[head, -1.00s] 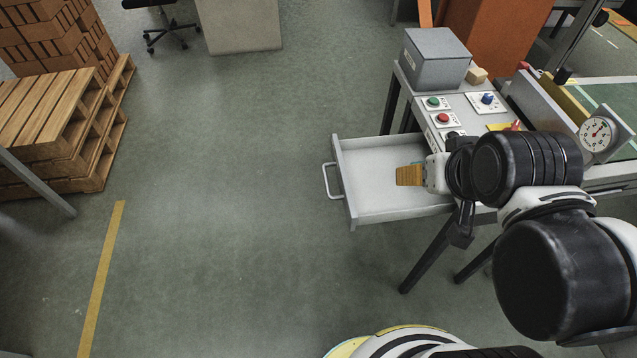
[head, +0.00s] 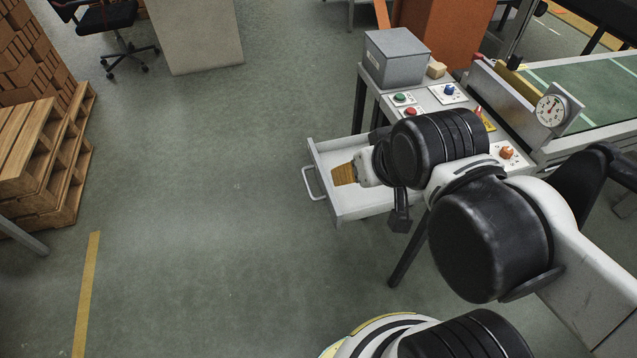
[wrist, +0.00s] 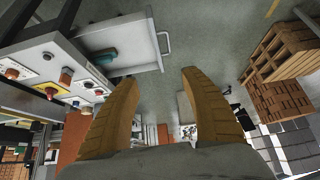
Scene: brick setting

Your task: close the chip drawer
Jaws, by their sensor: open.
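The chip drawer (head: 372,202) is pulled out from the left side of the grey workstation in the head view. Its bar handle (head: 313,184) faces left. The drawer also shows at the upper left of the wrist view (wrist: 128,30), with a small teal thing (wrist: 105,57) inside. My gripper (head: 343,174) has tan fingers and appears over the drawer, close behind its front panel in the head view. In the wrist view my gripper (wrist: 160,78) has its fingers spread, with nothing between them. I cannot tell its height above the drawer. My arm hides part of the drawer and workstation.
A grey box (head: 396,62) stands on the workstation beside buttons and knobs (head: 450,92). A dial gauge (head: 551,110) and a green-topped conveyor (head: 590,90) are at the right. Stacked pallets (head: 40,160) stand far left. The floor (head: 200,210) left of the drawer is clear.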

